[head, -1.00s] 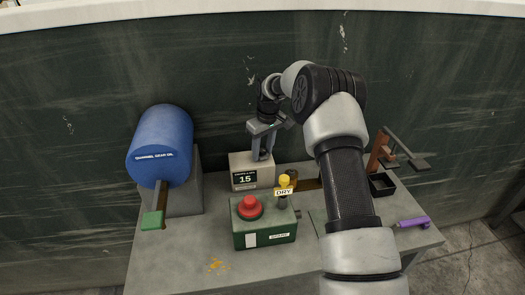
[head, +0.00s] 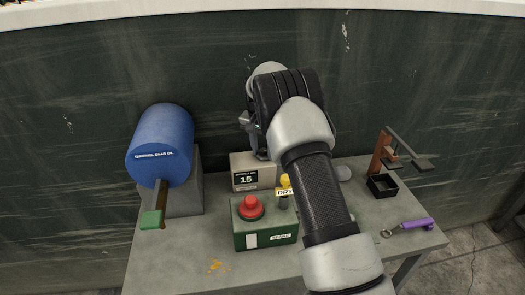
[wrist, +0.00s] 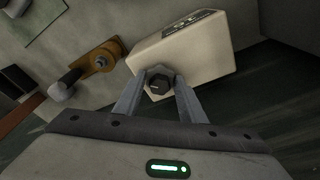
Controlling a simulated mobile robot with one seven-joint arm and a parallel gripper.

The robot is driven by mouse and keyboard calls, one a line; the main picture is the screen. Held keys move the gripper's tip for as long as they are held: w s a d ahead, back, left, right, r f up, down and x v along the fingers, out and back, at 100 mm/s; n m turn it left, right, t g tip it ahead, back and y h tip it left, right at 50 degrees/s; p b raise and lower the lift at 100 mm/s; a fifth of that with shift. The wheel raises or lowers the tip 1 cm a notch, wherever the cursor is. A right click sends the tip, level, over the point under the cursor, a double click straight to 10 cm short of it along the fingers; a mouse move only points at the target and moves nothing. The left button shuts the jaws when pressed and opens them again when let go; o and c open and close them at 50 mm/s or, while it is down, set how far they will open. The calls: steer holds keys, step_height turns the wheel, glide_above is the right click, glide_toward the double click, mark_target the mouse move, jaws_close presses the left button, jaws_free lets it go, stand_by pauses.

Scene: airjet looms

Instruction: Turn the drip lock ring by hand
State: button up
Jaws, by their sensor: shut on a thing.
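The drip lock ring appears to be the pale hexagonal collar (wrist: 159,92) around a dark centre knob (wrist: 157,84) on the beige box, seen in the wrist view. My gripper (wrist: 158,86) is shut on this ring, one finger on each side. The beige box (head: 240,169) with a small display reading 15 stands at the middle back of the bench in the head view. My gripper (head: 260,155) is at the top of this box, largely hidden by my arm. The ring itself cannot be made out in the head view.
A green box (head: 265,236) with a red button (head: 250,207) stands in front. A blue drum (head: 160,145) is at left. A brass fitting (wrist: 102,58) lies near the beige box. A black tray (head: 382,187) and a purple-handled tool (head: 416,224) are at right.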

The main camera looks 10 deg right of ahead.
steer(key=o, duration=0.5)
steer(key=shift+m, duration=0.6)
steer(key=o, duration=0.3)
steer(key=shift+r+p, duration=1.75)
steer(key=shift+r, duration=1.3)
steer(key=shift+r, duration=0.1)
